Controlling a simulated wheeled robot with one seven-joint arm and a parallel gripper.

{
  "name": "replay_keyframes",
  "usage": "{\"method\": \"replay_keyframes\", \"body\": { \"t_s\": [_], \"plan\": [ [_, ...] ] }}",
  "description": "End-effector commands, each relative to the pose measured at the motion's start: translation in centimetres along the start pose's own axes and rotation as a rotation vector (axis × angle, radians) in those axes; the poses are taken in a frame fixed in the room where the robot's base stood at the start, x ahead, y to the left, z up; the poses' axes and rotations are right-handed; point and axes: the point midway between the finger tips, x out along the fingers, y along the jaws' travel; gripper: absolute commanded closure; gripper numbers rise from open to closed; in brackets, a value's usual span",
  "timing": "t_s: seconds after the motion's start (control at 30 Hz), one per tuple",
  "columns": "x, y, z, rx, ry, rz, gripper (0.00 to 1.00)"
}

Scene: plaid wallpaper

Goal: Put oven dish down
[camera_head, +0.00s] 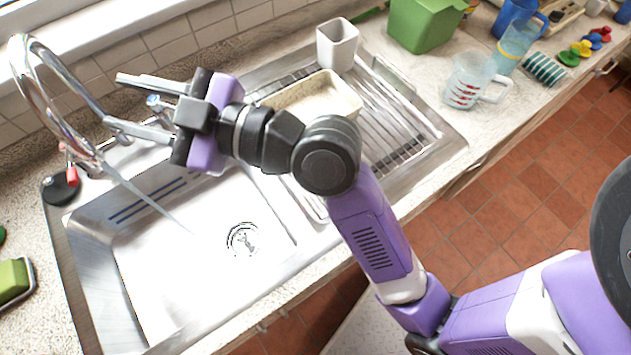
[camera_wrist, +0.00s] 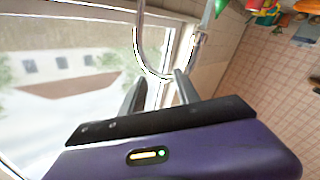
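A cream rectangular oven dish (camera_head: 322,97) rests on the ribbed drainer (camera_head: 387,125) beside the sink bowl. My arm hides its near part. My gripper (camera_head: 114,100) is well to the left of the dish, up near the tap, and points toward the tiled wall. Its two fingers are apart and nothing is between them. In the wrist view the gripper (camera_wrist: 160,77) also shows spread, empty fingers, with the curved tap behind them. The dish is not in the wrist view.
The tap (camera_head: 68,85) arches close by my fingers, and a thin streak like water runs from it into the empty sink bowl (camera_head: 215,270). A white cup (camera_head: 337,47) stands behind the dish. A green bin (camera_head: 423,24) and measuring jug (camera_head: 468,80) stand right.

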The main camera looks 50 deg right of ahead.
Motion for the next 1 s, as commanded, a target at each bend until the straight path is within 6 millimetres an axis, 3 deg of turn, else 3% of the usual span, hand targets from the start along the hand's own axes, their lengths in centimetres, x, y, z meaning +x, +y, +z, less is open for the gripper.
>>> {"method": "replay_keyframes", "body": {
  "t_s": [0.27,0.5,0.63,0.8,1.0],
  "plan": [
    [-6.8,-3.4,7.6,0.367,-0.150,0.232,0.62],
    [-16.3,-6.8,13.0,0.502,-0.292,0.374,0.62],
    [-22.2,-8.3,14.5,0.511,-0.356,0.412,0.62],
    [-29.1,-9.1,14.7,0.483,-0.405,0.409,0.62],
    [-33.5,-9.1,13.9,0.445,-0.421,0.367,0.62]
  ]
}}
